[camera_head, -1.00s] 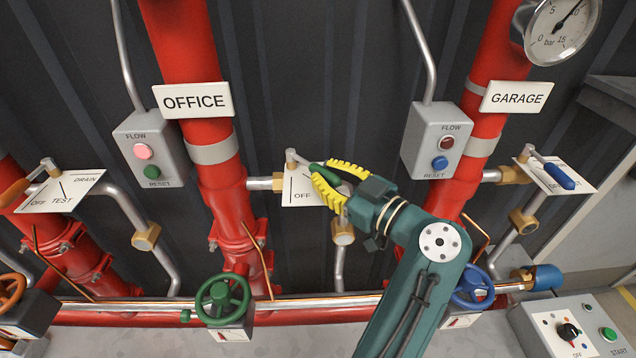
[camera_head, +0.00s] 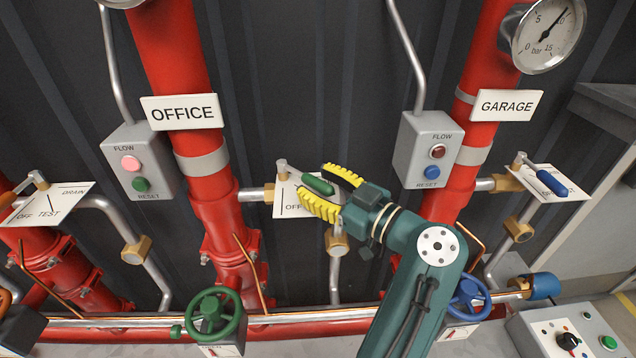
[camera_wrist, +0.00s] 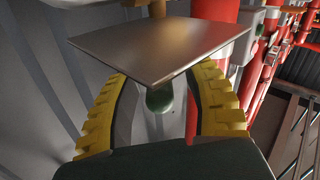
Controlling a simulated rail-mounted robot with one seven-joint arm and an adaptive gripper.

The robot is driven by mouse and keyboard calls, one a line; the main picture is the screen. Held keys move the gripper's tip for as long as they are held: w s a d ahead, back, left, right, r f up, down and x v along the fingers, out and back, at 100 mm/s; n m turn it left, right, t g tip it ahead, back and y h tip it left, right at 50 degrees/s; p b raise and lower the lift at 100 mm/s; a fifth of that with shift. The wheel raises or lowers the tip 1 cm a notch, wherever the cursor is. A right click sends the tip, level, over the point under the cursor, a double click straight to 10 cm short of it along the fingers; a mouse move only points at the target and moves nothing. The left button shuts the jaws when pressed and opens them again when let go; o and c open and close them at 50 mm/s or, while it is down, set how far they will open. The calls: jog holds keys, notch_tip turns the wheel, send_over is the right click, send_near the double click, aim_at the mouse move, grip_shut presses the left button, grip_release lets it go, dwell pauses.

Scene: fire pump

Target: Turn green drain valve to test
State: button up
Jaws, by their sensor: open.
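The green drain valve handle (camera_head: 318,184) sits on a metal lever in front of a white label plate (camera_head: 289,200) beside the OFFICE pipe. My gripper (camera_head: 331,190) is open, with one yellow finger above and one below the green handle. In the wrist view the green handle end (camera_wrist: 159,99) shows between the two spread fingers, under the plate (camera_wrist: 160,45). I cannot tell whether a finger touches it.
A grey flow box (camera_head: 431,150) is right of my gripper, near the GARAGE pipe (camera_head: 480,100). Another flow box (camera_head: 142,163) is by the OFFICE pipe (camera_head: 180,75). A green handwheel (camera_head: 213,313) and a blue-handled valve (camera_head: 552,182) flank the area. A grey pipe runs below the plate.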

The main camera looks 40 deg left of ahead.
jog(key=d, duration=1.2)
jog(key=shift+w, duration=0.25)
